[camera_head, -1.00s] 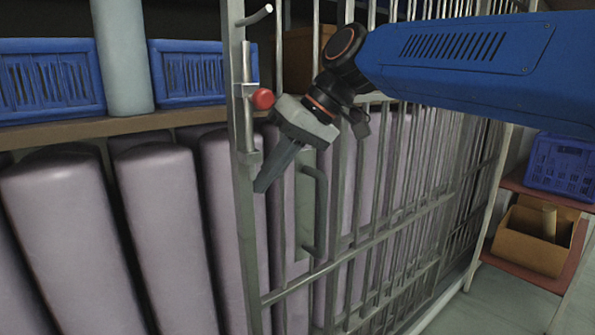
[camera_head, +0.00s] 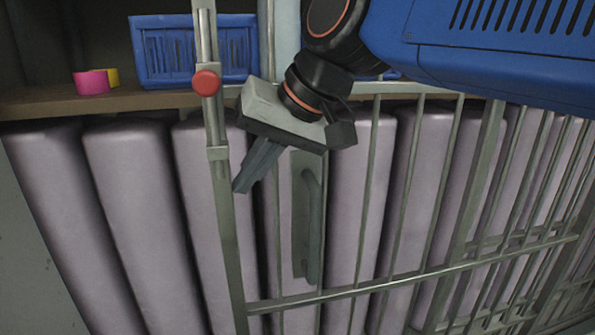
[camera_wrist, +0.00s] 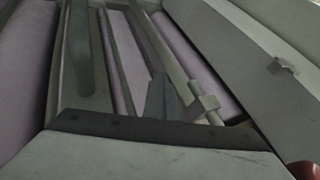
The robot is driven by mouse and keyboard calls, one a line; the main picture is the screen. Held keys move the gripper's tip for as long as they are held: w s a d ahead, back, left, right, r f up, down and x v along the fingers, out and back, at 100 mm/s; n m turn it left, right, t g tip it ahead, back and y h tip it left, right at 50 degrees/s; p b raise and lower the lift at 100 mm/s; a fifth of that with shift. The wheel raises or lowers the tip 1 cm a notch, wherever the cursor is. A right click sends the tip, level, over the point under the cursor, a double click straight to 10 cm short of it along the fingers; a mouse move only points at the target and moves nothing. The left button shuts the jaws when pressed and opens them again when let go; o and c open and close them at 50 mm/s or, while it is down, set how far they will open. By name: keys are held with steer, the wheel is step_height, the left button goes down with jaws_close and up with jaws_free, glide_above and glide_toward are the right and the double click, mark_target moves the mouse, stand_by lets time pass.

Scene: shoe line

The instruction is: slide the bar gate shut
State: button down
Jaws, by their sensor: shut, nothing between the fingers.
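The grey bar gate (camera_head: 410,282) stands in front of the rolls, its upright leading edge left of centre in the head view. That edge carries a bolt with a red knob (camera_head: 206,82). A dark vertical pull handle (camera_head: 312,228) on a plate sits right of the edge; it also shows in the wrist view (camera_wrist: 82,45). My gripper (camera_head: 243,188) is shut and empty, its fingers pointing down and left between the leading edge and the handle. The fingers also show in the wrist view (camera_wrist: 160,98). Whether they touch the gate frame I cannot tell.
Several tall mauve rolls (camera_head: 140,215) stand behind and left of the gate. A shelf (camera_head: 40,103) above them holds a blue crate (camera_head: 165,50) and a pink ring (camera_head: 91,82). A grey panel (camera_head: 25,240) is at the far left.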

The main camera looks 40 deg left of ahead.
steer(key=s+a, duration=2.2)
steer(key=s, duration=0.3)
steer(key=shift+s+a, duration=0.3)
steer(key=shift+a, duration=0.05)
